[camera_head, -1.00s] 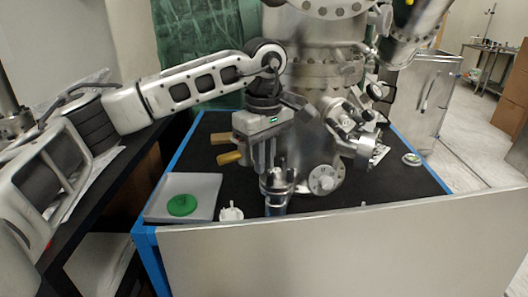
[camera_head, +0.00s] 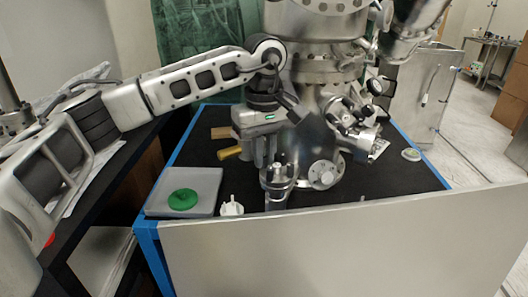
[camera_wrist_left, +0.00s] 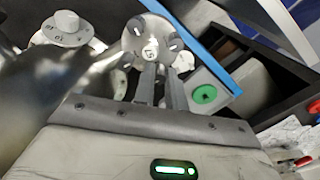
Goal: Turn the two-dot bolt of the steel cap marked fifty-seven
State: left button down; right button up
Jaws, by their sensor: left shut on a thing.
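The steel cap (camera_head: 280,183) is a round metal disc on an upright port at the front of the vacuum chamber. In the left wrist view the cap (camera_wrist_left: 150,46) shows a dark mark on its face and several bolts around its rim. The mark and bolt dots are too small to read surely. My left gripper (camera_head: 266,165) comes down over the cap's rear left side. In the left wrist view its fingers (camera_wrist_left: 162,68) are shut at the rim on a bolt, which they mostly hide. My right gripper is not in view.
The steel chamber (camera_head: 318,85) stands close behind, with a side flange (camera_head: 323,174) right of the cap. A grey tray (camera_head: 212,191) with a green disc (camera_head: 183,200) and a small white part (camera_head: 231,208) are left of it. A metal panel (camera_head: 330,245) edges the front.

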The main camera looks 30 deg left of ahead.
aim_at(265, 156)
pick_arm(q)
jog(key=c, duration=1.4)
grip_release()
jog(key=shift+d, duration=0.1)
jog(key=shift+c, duration=0.2)
notch_tip(265, 156, up, 8)
jog(key=shift+f, duration=0.25)
